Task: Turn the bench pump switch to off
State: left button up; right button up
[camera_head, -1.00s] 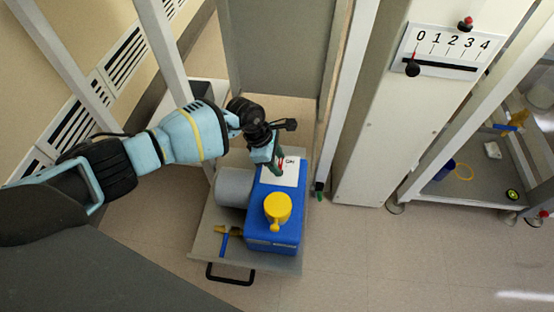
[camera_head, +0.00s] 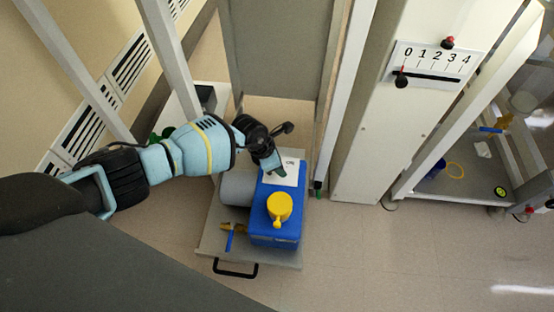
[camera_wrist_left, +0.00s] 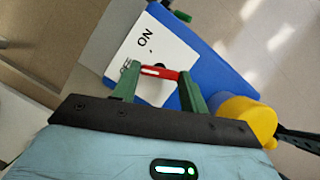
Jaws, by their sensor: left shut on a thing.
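The bench pump (camera_head: 275,222) is a blue box with a yellow cap (camera_head: 279,207) and a grey motor (camera_head: 238,187). A white switch plate (camera_head: 288,170) lies on its top. In the left wrist view the plate (camera_wrist_left: 168,47) reads ON, and a second word, seemingly OFF, is partly covered by a finger. My left gripper (camera_head: 277,170) is over the plate. In the wrist view its green fingers (camera_wrist_left: 158,88) are shut on the red switch handle (camera_wrist_left: 168,74). The handle's white mark is at the end toward the second word. My right gripper is not in view.
The pump stands on a grey tray (camera_head: 225,250) with a black handle (camera_head: 235,268). A blue-handled brass valve (camera_head: 230,234) is beside it. A white cabinet with a 0–4 slider plate (camera_head: 435,66) stands to the right. Frame posts are close around my left arm.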

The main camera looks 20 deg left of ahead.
pick_arm(q)
jog(key=shift+n+y+p, duration=0.3)
jog(key=shift+n+p, duration=0.25)
jog(key=shift+n, duration=0.15)
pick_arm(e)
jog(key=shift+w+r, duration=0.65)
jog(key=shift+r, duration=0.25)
pick_arm(q)
jog(key=o, duration=1)
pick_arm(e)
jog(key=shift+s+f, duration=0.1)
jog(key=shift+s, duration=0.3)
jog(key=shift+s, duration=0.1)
pick_arm(q)
jog(key=shift+r, duration=0.1)
